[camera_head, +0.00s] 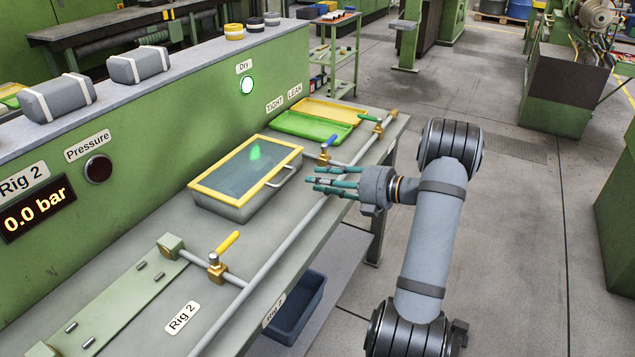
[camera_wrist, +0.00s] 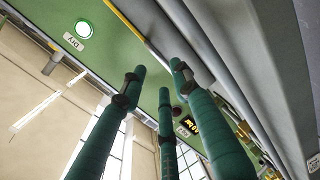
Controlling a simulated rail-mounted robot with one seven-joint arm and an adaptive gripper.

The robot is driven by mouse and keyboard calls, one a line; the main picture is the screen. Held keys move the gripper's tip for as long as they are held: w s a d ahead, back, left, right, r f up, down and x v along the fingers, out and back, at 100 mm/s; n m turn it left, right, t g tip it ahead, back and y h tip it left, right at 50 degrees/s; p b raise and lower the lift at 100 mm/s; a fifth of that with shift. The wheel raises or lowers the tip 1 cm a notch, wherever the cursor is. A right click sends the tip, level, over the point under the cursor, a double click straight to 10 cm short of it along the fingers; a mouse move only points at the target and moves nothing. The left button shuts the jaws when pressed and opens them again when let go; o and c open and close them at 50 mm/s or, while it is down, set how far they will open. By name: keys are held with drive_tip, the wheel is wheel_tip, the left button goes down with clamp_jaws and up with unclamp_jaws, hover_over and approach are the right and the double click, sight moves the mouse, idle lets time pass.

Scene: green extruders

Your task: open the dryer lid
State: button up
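The dryer (camera_head: 232,208) is a grey box on the bench. Its lid (camera_head: 240,172) has a yellow frame around a clear panel and looks shut, with a green glow showing on the panel. A pale bar handle (camera_head: 283,178) is on the lid's right side. My gripper (camera_head: 314,180) has teal fingers pointing left, just right of the handle, with a gap visible in the picture. The fingers are spread and hold nothing. In the wrist view the gripper (camera_wrist: 160,78) also shows empty, spread fingers; the handle cannot be made out there.
A pipe (camera_head: 300,217) with valves runs along the bench front, near my gripper. A blue-handled valve (camera_head: 325,153) stands behind the fingers. Green (camera_head: 305,127) and yellow (camera_head: 330,111) trays lie beyond the dryer. The green panel's Dry lamp (camera_head: 247,86) is lit.

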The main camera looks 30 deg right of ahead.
sight(289, 177)
drive_tip(key=x, duration=1)
drive_tip(key=shift+a+r+p, duration=0.15)
drive_tip(key=shift+a+p, duration=0.15)
drive_tip(key=shift+c, duration=1.2)
clamp_jaws()
drive_tip(key=shift+s, duration=0.1)
